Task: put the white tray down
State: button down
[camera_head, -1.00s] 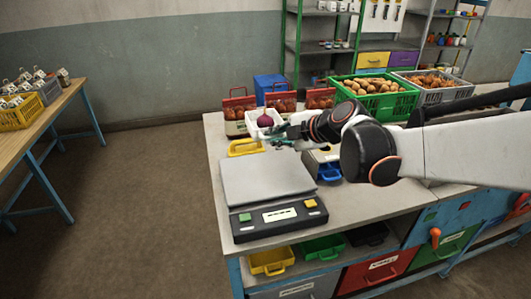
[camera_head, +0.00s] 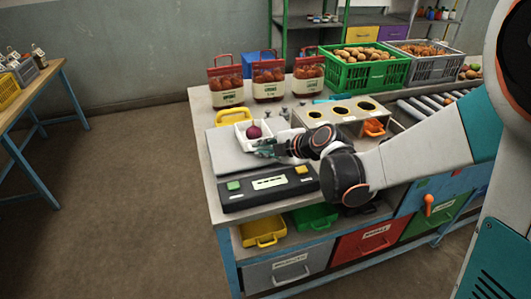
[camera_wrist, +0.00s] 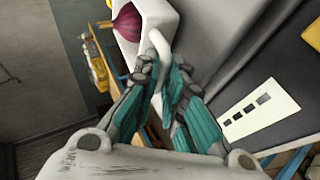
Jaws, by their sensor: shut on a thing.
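The white tray (camera_head: 242,134) is over the grey plate of the scale (camera_head: 228,154) in the head view, with a red onion (camera_head: 254,131) in it. I cannot tell whether the tray touches the plate. My gripper (camera_head: 268,147) is shut on the tray's near edge. In the wrist view, my gripper's teal fingers (camera_wrist: 172,95) pinch the edge of the white tray (camera_wrist: 165,22). The onion (camera_wrist: 127,22) shows at the top left there. The dark panel of the scale (camera_head: 268,187) faces the front.
Several labelled sacks (camera_head: 268,80) stand along the bench's back. A yellow tray (camera_head: 234,117) lies behind the scale. A box with round holes (camera_head: 342,112) is to the right. Green (camera_head: 365,70) and grey (camera_head: 424,66) crates stand behind it.

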jog(key=shift+f, duration=0.45)
jog(key=c, duration=2)
grip_release()
jog(key=shift+o, duration=0.2)
jog(key=shift+r, duration=0.1)
